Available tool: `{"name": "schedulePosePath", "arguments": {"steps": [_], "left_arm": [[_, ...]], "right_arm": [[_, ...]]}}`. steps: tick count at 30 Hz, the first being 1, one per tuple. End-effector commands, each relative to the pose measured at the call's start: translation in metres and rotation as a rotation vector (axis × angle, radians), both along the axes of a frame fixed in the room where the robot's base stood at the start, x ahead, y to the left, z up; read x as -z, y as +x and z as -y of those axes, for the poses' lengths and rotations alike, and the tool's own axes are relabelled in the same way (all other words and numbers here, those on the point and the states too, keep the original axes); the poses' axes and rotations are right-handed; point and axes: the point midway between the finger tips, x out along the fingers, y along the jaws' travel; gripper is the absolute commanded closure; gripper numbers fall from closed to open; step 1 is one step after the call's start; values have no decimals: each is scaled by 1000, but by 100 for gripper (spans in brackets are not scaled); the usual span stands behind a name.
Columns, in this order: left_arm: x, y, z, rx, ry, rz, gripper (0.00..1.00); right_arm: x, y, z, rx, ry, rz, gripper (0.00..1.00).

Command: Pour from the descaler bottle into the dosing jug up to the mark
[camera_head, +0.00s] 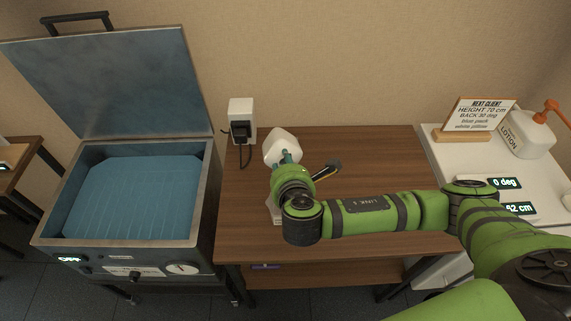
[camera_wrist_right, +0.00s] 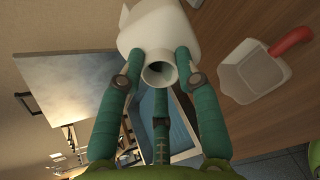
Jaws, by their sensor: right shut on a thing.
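The white descaler bottle (camera_head: 283,147) is in my right gripper (camera_head: 290,160), above the back left of the wooden table. It is tilted, and its open round mouth (camera_wrist_right: 158,74) faces the wrist camera. The teal fingers of the right gripper (camera_wrist_right: 160,62) are closed around the bottle near its neck. A white jug with a red handle (camera_wrist_right: 254,78), which looks like the dosing jug, stands on the table in the right wrist view, apart from the bottle. In the head view my arm hides most of that area; a white edge (camera_head: 272,212) shows. No stream is visible. My left gripper is out of view.
An open steel tank (camera_head: 140,200) with blue inside stands left of the wooden table (camera_head: 375,155). A wall socket (camera_head: 241,120) is behind. A white counter with a lotion bottle (camera_head: 525,135) and sign (camera_head: 480,115) is right.

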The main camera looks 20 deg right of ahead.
Motion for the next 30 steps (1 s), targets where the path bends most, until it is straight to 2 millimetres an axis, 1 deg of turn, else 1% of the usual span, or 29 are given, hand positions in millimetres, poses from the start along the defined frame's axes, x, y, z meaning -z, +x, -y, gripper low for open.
{"name": "schedulePosePath", "arguments": {"steps": [11,30], "left_arm": [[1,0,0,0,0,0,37],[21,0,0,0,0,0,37]], "right_arm": [[-1,1,0,0,0,9,100],[9,-1,-1,-1,-15,90,100]]}}
